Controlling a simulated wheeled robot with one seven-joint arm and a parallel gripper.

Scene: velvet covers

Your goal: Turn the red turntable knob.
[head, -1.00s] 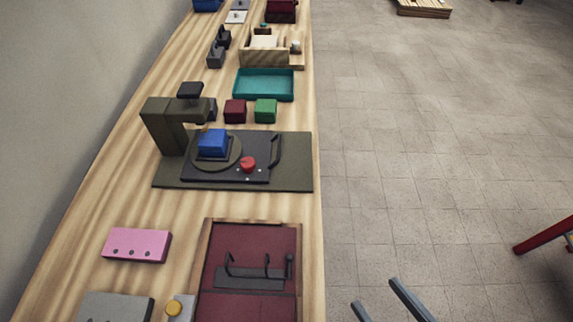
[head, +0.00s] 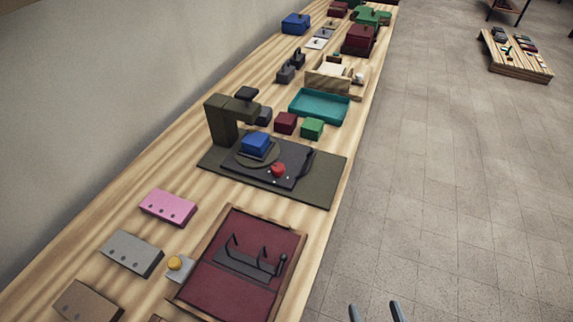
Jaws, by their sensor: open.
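The red turntable knob (head: 278,170) sits on a dark plate beside the round turntable (head: 262,157). A blue block (head: 256,144) rests on the turntable. All of this stands on a dark olive base (head: 322,192) on the long wooden bench, with an olive arm-shaped stand (head: 222,120) behind it at the left.
A maroon tray (head: 190,286) with a black hooked fitting lies nearer on the bench. A teal tray (head: 322,120), a dark red block (head: 286,123) and a green block (head: 312,128) lie beyond the turntable. Tiled floor (head: 430,200) to the right is clear.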

